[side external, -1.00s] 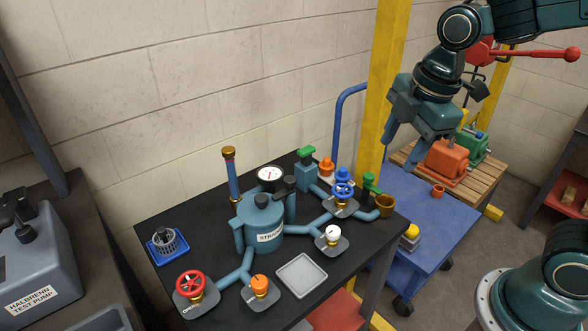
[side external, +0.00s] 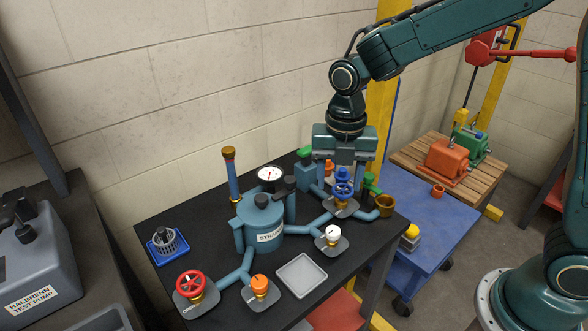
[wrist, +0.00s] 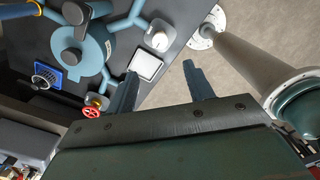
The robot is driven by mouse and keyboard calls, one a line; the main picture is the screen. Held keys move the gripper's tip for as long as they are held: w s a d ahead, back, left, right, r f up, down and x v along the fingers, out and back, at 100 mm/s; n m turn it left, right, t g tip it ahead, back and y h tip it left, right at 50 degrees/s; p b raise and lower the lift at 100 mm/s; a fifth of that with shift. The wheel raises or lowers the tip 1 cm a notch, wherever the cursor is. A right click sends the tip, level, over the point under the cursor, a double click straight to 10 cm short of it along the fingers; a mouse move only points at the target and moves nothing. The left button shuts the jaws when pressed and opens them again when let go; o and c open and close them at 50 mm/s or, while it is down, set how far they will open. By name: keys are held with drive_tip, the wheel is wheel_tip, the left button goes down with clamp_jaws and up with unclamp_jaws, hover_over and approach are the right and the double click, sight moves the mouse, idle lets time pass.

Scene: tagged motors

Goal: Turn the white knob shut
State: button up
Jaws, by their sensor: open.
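The white knob (side external: 332,232) sits on a brass stem over a grey plate, at the end of a blue pipe branch on the right of the black table. It also shows in the wrist view (wrist: 158,40), above and between my fingertips. My gripper (side external: 343,185) is open and empty, fingers pointing down. In the side view it appears above and behind the white knob, in front of part of the blue handwheel area. In the wrist view my gripper (wrist: 160,70) has its two fingers wide apart. Nothing is between them.
Blue (side external: 343,189) and red (side external: 190,283) handwheels and an orange knob (side external: 259,282) stand on nearby branches. The blue strainer vessel (side external: 262,220) and gauge (side external: 270,175) are left of the white knob. A grey tray (side external: 302,275) lies in front, empty. A blue cart (side external: 440,215) stands right.

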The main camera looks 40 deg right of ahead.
sight(333, 230)
drive_tip(key=shift+f, duration=0.15)
wheel_tip(333, 230, down, 14)
drive_tip(key=shift+r, duration=0.25)
idle(0.5)
drive_tip(key=c, duration=1)
drive_tip(key=shift+o, duration=0.2)
